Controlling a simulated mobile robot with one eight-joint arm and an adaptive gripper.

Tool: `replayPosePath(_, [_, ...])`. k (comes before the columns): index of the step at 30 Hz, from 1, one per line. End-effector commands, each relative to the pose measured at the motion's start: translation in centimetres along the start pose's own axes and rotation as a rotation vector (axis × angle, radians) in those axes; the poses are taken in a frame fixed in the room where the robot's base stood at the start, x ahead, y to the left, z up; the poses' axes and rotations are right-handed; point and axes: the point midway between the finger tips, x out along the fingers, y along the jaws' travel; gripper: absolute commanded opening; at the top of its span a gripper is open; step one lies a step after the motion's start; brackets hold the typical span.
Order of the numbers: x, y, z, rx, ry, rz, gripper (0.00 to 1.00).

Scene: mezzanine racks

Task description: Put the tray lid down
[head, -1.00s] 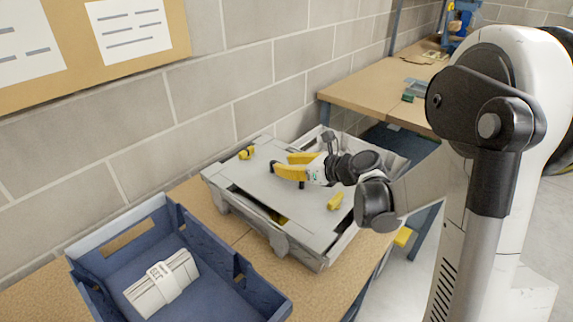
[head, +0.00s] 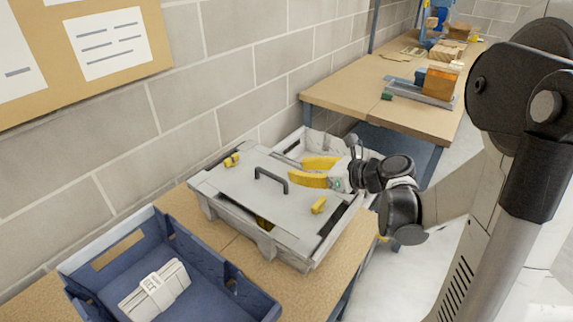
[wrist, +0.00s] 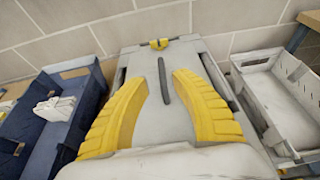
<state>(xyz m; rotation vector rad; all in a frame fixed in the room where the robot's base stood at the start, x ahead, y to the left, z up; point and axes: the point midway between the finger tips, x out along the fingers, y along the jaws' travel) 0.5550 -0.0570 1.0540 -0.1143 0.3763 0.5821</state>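The tray lid (head: 245,203) is a flat grey plate with a dark bar handle (head: 270,178) and yellow clips at two opposite edges. It lies on the grey tray (head: 236,222), set a little askew, with a dark gap showing along the front side. My gripper (head: 306,172) has yellow fingers and is just right of the handle, apart from it. In the wrist view the fingers of my gripper (wrist: 162,92) are spread wide, with the handle (wrist: 164,80) showing between and beyond them. It holds nothing.
A blue crate (head: 250,292) with a white banded bundle (head: 154,290) stands at the left front. A second grey tray (wrist: 262,97) stands right of the lidded one. A brick wall runs behind. Another bench (head: 380,95) stands at the back right.

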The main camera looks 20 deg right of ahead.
Motion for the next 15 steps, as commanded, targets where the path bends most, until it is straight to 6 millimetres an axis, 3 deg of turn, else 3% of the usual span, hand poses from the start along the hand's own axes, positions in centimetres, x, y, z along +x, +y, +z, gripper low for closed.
replayPosePath(3, [-0.8, 0.0, 0.6, 0.012, -0.014, -0.008, 0.31])
replayPosePath(5, [-0.9, -0.1, 2.0, 0.047, -0.052, -0.028, 0.31])
replayPosePath(8, [-1.4, -0.6, 6.9, 0.194, -0.194, -0.096, 0.31])
replayPosePath(12, [-4.8, -2.5, 15.9, 0.642, -0.525, -0.216, 0.31])
replayPosePath(15, [-8.2, -4.0, 18.6, 1.058, -0.745, -0.276, 0.31])
